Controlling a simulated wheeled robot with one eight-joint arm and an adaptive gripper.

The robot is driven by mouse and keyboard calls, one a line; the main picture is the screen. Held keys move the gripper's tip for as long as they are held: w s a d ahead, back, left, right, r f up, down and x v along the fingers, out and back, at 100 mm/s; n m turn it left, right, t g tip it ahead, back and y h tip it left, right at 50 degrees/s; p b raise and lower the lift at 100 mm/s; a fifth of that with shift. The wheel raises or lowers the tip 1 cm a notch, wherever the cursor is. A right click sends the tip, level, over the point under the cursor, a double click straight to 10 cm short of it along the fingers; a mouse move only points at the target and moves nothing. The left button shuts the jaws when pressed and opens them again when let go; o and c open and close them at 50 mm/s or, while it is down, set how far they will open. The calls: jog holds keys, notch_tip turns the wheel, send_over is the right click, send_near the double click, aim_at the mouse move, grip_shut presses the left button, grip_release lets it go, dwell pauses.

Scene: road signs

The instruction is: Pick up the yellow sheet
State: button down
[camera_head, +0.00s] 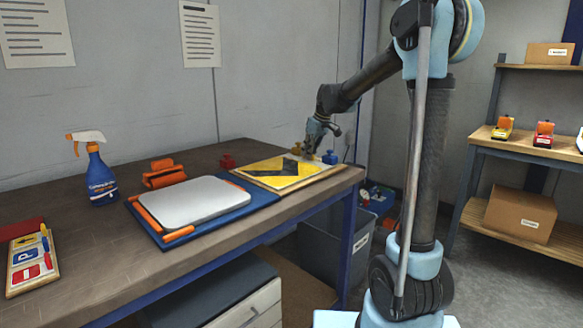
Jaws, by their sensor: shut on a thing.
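The yellow sheet (262,171) with dark patches lies on a pale board at the right end of the dark workbench. My gripper (311,153) reaches down to the far right part of the sheet and board. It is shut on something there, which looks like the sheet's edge. The fingertips are small in this view, and the exact contact is hidden.
The workbench (100,247) also bears a grey plate (195,203) on a blue mat, a spray bottle (98,172), orange clamps (163,173) and a sign board (31,262). Small red and blue items stand behind the sheet. A grey bin (327,243) stands below.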

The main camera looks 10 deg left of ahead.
notch_tip(320, 180, up, 13)
jog(key=shift+r, duration=0.2)
dwell(1.1)
dwell(0.6)
